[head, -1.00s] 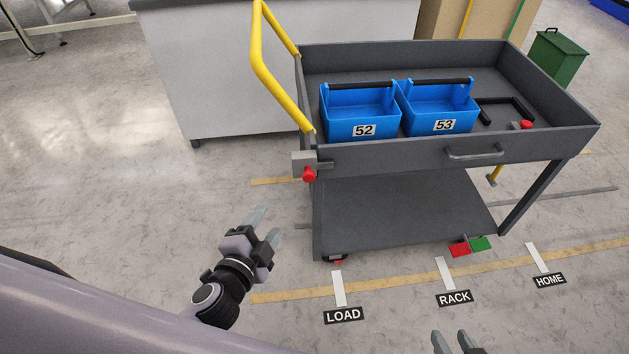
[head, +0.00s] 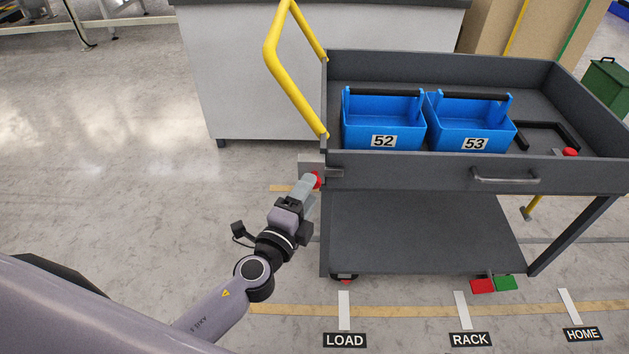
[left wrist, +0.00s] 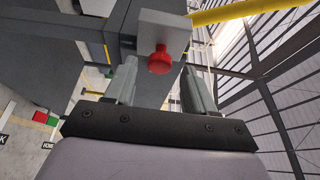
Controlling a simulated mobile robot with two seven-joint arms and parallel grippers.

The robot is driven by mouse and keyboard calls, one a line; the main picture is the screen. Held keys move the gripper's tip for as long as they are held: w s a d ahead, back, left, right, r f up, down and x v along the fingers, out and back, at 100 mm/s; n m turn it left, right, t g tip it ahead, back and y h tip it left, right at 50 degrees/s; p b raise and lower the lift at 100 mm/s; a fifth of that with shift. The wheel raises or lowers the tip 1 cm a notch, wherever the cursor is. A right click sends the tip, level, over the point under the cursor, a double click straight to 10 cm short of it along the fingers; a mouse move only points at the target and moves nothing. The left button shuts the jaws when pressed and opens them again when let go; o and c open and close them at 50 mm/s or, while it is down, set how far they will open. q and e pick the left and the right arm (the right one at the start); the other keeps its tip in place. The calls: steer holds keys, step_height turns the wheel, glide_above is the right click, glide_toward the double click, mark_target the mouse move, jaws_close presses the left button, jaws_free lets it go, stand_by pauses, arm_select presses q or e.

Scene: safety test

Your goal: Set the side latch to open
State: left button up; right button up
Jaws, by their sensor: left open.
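The side latch is a grey block (head: 311,163) with a red knob (head: 317,180) on the left front corner of the grey cart (head: 420,176). My left gripper (head: 308,188) is right at the knob in the head view, its fingers partly covering it. In the left wrist view the red knob (left wrist: 160,60) hangs from the grey plate (left wrist: 162,33), just beyond and between the fingertips of my open left gripper (left wrist: 158,85). The fingers do not visibly close on it. My right gripper is not in view.
The cart carries blue bins 52 (head: 383,122) and 53 (head: 470,122) and has a yellow handle (head: 282,65). Red (head: 482,286) and green (head: 506,283) pedals sit low at its base. LOAD, RACK and HOME labels mark the floor. Open floor lies left of the cart.

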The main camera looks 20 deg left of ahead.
arm_select(q)
steer(key=shift+w+d, duration=0.15)
steer(key=shift+w, duration=0.9)
steer(key=shift+w+d, duration=0.1)
steer(key=shift+w, duration=0.9)
